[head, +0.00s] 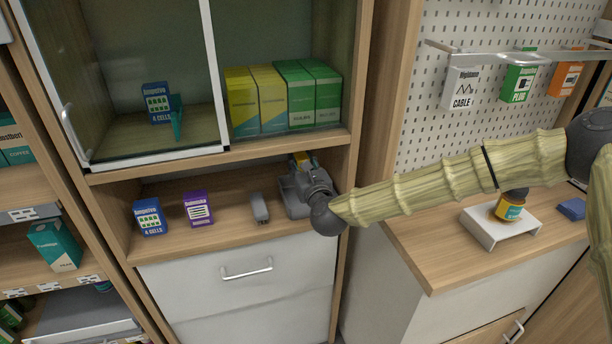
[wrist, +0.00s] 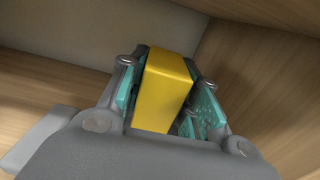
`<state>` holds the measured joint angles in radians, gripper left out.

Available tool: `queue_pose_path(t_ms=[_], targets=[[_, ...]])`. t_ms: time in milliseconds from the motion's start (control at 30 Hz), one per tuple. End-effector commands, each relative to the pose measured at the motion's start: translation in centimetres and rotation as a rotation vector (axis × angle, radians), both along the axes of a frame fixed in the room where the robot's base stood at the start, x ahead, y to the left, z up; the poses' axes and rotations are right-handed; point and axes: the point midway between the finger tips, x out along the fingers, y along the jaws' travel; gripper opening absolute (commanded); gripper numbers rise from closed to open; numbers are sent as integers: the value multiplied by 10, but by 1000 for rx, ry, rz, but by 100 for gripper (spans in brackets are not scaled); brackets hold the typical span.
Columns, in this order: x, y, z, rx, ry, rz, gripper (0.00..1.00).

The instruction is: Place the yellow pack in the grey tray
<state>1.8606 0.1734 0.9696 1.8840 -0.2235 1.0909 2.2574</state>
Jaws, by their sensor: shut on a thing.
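My gripper (head: 303,164) reaches into the open middle shelf of the cabinet, at its right end. It is shut on the yellow pack (wrist: 165,88), which sits between the teal finger pads in the wrist view. Only a small yellow bit of the pack (head: 299,157) shows behind the gripper in the head view. I cannot clearly make out the grey tray. A broad grey, flat-topped thing (head: 85,318) stands low at the left; I cannot tell whether it is a tray.
Left of my gripper on the shelf (head: 222,232) are a small grey block (head: 260,208), a purple pack (head: 198,209) and a blue pack (head: 149,217). Yellow and green boxes stand in the compartment above. On the right counter, a white stand (head: 490,232) holds a yellow-labelled jar (head: 509,209).

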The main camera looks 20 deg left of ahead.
Motion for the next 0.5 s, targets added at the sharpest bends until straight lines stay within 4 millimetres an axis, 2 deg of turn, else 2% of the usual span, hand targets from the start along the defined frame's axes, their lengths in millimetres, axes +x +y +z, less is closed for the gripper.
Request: queue_pose_path(t_ms=[100, 233, 500], targets=[[23, -10, 3, 0, -1, -3, 2], [21, -8, -19, 0, 2, 0, 2], [21, -8, -35, 0, 1, 0, 2]])
